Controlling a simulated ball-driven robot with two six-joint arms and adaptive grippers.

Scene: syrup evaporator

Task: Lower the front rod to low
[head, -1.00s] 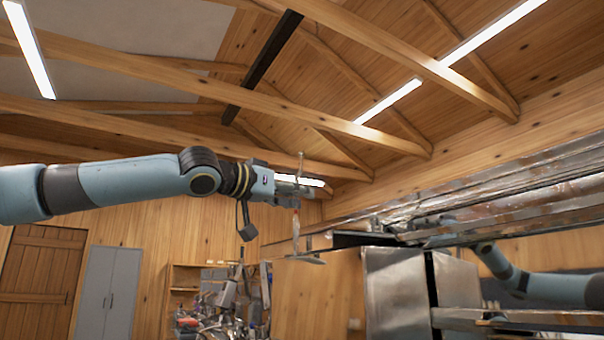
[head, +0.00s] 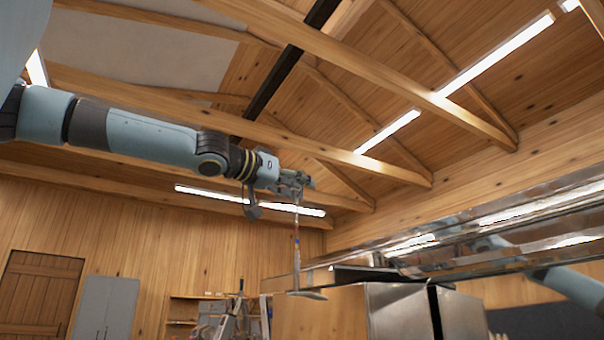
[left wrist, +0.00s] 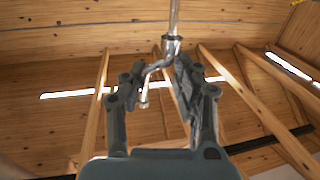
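The front rod (head: 297,235) is a thin upright metal rod, with a flat plate (head: 308,294) at its lower end, near the evaporator. My left gripper (head: 302,181) is at its top end. In the left wrist view, which looks upside down, the rod (left wrist: 174,16) runs to the picture's top edge. Its hooked end (left wrist: 152,75) lies between the fingers of my left gripper (left wrist: 158,70). The fingers stand apart around the hook; whether one touches it is unclear. My right gripper is hidden; only part of my right arm shows behind the metal at right.
Long shiny metal evaporator parts (head: 510,235) cross the right side. A steel box (head: 398,312) stands below them, beside a wooden panel (head: 320,314). A cluttered shelf (head: 212,318) is farther back. The space above the rod is open up to the wooden ceiling.

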